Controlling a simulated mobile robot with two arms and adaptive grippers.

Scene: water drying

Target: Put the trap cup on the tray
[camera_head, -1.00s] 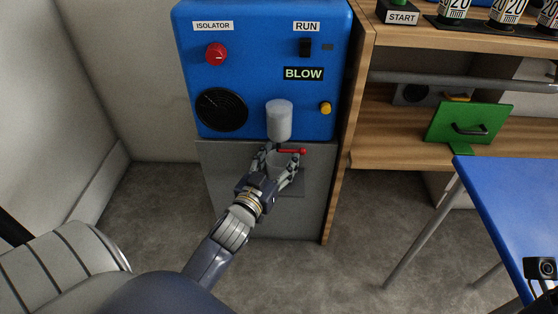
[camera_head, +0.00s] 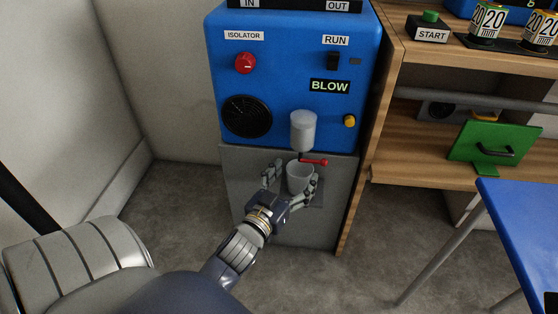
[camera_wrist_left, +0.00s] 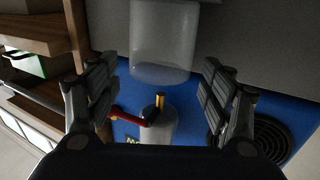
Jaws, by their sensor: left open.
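The trap cup (camera_head: 299,178) is a pale grey, translucent cup. It stands on a grey ledge below the clear bowl (camera_head: 303,131) with a red lever (camera_head: 313,162), at the front of the blue unit. My left gripper (camera_head: 291,179) is open, with one finger to each side of the cup. In the left wrist view the cup (camera_wrist_left: 162,45) sits between the spread fingers (camera_wrist_left: 152,88), with visible gaps on both sides. I cannot make out a tray in these frames. My right gripper is not in view.
The blue unit (camera_head: 280,75) stands on a grey cabinet (camera_head: 245,165). A wooden shelf unit (camera_head: 420,160) with a green panel (camera_head: 492,145) is to its right. A blue table (camera_head: 525,215) is at the far right. Floor is clear between.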

